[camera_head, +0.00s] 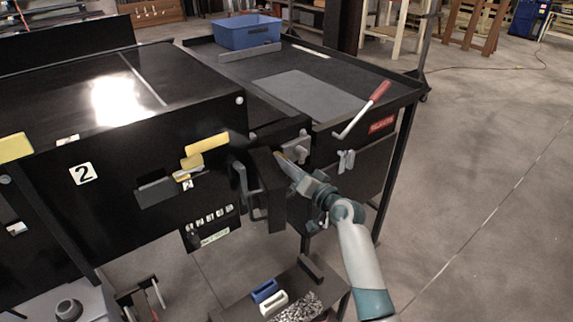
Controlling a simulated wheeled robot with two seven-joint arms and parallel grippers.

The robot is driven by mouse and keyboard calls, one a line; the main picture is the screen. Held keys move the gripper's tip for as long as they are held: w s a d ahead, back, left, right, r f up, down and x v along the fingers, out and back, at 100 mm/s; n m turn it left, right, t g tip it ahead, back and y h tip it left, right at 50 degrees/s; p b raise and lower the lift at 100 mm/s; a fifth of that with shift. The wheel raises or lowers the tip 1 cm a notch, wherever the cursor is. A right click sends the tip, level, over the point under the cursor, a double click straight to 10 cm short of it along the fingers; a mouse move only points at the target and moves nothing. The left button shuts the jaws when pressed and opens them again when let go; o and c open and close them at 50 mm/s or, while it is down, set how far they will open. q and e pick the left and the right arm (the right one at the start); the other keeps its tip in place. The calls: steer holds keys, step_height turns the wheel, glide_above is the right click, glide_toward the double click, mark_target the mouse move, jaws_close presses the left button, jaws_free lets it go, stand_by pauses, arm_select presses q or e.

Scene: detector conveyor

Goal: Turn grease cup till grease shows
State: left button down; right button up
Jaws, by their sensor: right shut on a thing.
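My right gripper (287,163) reaches in from the lower right to the front of the black machine. It is shut on a small part at the machine's front, beside a black bracket (266,180). I take this part to be the grease cup; the fingers and bracket hide most of it. A little orange-yellow shows at the fingertips. I cannot tell whether that is grease. My left gripper is out of view.
On the black table are a blue bin (246,33), a grey mat (310,95) and a red-handled tool (364,108). A low bench (238,308) stands below. The floor at right is clear.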

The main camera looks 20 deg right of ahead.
steer(key=o, duration=1)
steer(key=shift+o, duration=0.2)
steer(key=b+v, duration=0.5)
steer(key=v, duration=1.2)
steer(key=shift+s, duration=0.2)
steer(key=shift+d, duration=0.1)
